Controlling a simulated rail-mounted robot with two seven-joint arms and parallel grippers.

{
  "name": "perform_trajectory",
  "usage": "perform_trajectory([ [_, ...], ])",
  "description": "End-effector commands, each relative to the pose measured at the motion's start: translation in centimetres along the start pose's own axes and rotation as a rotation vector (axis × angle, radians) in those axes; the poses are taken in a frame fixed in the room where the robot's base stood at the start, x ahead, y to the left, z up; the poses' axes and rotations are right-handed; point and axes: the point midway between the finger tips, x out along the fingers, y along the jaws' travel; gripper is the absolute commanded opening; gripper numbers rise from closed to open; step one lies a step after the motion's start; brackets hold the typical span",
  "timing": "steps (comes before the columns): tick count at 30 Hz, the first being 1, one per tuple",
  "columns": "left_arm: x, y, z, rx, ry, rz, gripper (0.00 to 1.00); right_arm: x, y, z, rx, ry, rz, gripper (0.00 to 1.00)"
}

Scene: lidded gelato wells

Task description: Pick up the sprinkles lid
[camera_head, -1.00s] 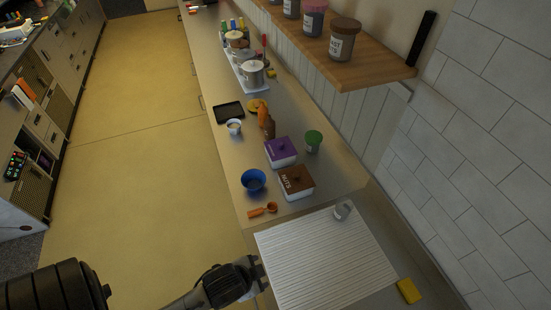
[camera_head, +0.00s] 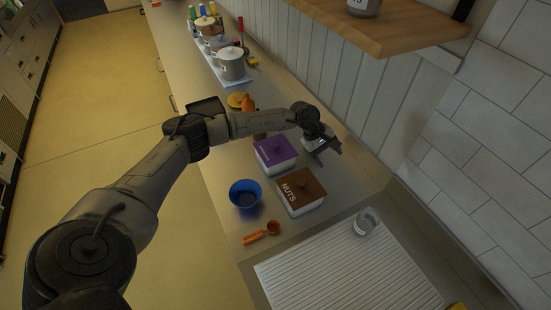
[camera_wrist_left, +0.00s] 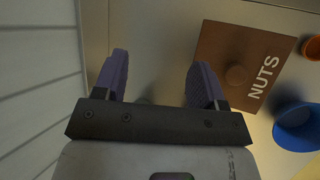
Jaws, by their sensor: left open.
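The purple lid (camera_head: 274,148), whose lettering I cannot read, sits on a white square well in the head view, partly behind my left forearm. It is likely the sprinkles lid. My left gripper (camera_head: 329,157) is open and empty, to the right of the purple lid and above the counter. In the left wrist view the fingers (camera_wrist_left: 160,82) are apart with bare counter between them; I cannot make out the purple lid there. My right gripper is not in view.
The brown NUTS lid (camera_head: 302,188) is on its well close by, also in the left wrist view (camera_wrist_left: 238,65). A wall and shelf (camera_head: 385,35) bound the right.

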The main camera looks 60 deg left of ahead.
Motion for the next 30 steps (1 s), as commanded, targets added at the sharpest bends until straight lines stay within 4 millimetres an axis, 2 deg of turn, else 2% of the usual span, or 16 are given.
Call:
perform_trajectory([
  [1, -1.9, -0.8, -3.8, 0.048, 0.095, -0.068, 0.65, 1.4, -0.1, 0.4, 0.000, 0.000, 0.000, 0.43],
  [3, -4.9, -2.1, -7.5, 0.097, 0.195, -0.171, 0.65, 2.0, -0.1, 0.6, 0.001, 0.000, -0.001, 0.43],
  [6, -8.9, -3.9, -11.3, 0.130, 0.293, -0.295, 0.65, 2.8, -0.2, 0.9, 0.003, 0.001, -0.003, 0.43],
  [9, -11.8, -5.3, -13.6, 0.138, 0.347, -0.386, 0.65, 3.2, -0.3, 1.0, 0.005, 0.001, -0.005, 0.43],
  [12, -13.4, -6.3, -14.9, 0.137, 0.374, -0.442, 0.65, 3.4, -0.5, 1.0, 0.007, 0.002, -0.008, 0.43],
  [16, -13.1, -7.5, -16.0, 0.136, 0.385, -0.473, 0.65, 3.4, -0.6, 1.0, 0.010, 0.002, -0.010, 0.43],
  [24, -9.4, -9.3, -17.7, 0.137, 0.385, -0.474, 0.65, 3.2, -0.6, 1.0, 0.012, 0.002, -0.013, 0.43],
  [30, -7.8, -10.1, -18.5, 0.137, 0.385, -0.472, 0.65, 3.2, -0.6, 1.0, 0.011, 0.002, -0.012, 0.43],
])
